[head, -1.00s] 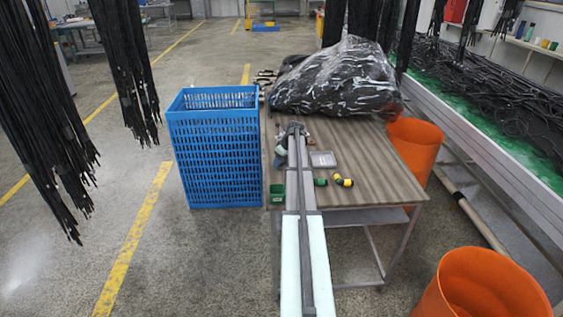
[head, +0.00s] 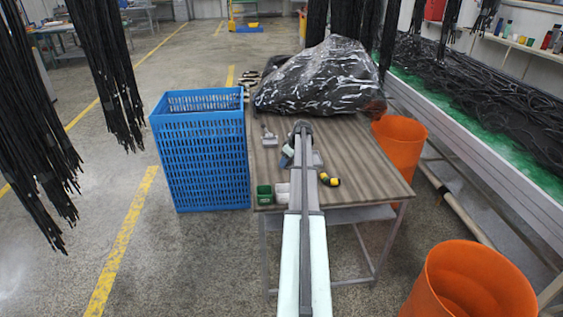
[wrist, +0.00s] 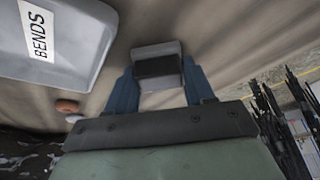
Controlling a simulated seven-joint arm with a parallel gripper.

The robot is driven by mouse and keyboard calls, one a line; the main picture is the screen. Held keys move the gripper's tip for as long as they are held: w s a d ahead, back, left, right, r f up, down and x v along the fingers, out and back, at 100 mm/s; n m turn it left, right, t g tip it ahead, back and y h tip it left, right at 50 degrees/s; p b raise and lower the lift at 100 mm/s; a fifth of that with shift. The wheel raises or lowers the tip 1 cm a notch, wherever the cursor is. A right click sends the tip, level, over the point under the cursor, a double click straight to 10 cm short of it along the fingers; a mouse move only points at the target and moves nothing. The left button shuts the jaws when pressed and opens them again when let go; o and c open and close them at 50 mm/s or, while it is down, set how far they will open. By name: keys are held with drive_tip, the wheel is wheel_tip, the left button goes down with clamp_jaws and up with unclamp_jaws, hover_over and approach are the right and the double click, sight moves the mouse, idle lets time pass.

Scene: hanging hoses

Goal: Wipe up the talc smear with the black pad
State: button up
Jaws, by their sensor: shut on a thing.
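In the wrist view, the two blue fingers of my gripper (wrist: 158,82) are shut on a small block with a black face, the black pad (wrist: 158,67). Pale grey shows above and below the black face. The pad is over the brown tabletop; I cannot tell whether it touches it. In the head view, my arm covers most of the gripper and the pad, above the middle of the table (head: 365,165). I cannot make out the talc smear in either view.
A grey tray labelled BENDS (wrist: 50,40) is close on the left in the wrist view. In the head view, a green container (head: 264,194), a white container (head: 282,192) and a yellow-black fitting (head: 329,180) are near the front edge. A plastic-wrapped bundle (head: 320,80) fills the back. A blue crate (head: 200,150) stands left.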

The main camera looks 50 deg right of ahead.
drive_tip(key=shift+w+r, duration=0.1)
drive_tip(key=shift+r, duration=3.95)
drive_tip(key=shift+a, duration=0.1)
